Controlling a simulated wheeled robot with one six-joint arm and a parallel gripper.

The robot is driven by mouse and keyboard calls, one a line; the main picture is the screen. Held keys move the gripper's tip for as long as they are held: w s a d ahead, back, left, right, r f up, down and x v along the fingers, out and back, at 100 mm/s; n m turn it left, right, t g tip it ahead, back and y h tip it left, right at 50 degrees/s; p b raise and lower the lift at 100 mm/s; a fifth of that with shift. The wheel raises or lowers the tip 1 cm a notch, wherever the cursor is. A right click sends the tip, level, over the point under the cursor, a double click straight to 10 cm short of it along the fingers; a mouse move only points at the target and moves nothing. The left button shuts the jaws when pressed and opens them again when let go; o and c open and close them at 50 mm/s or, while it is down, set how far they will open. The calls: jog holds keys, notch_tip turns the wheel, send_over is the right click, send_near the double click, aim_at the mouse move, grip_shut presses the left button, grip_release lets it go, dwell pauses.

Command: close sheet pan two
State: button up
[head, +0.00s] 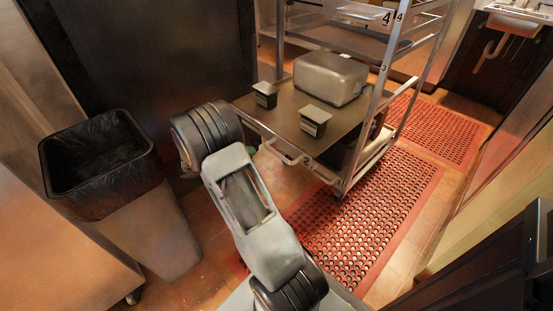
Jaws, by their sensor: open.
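Sheet pan two (320,148) is a flat pan in the wheeled rack, with a "2" label on its front edge. It sticks out of the rack toward the lower left, so it is partly pulled out. My arm reaches up from the bottom to just left of the pan's front corner. My gripper's fingers are hidden behind my arm's wrist; whether they touch the pan cannot be seen.
The rack (361,130) has upper shelves labelled 3 and 4. A black-lined trash bin (160,220) stands left of my arm. Red perforated mats (370,215) cover the floor at the right. A dark counter corner (490,275) is at the lower right.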

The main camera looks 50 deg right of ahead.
aim_at(275, 154)
jog(key=b+x, duration=0.2)
jog(key=x, duration=0.8)
jog(key=shift+b, duration=0.3)
jog(key=shift+c, duration=0.2)
grip_shut()
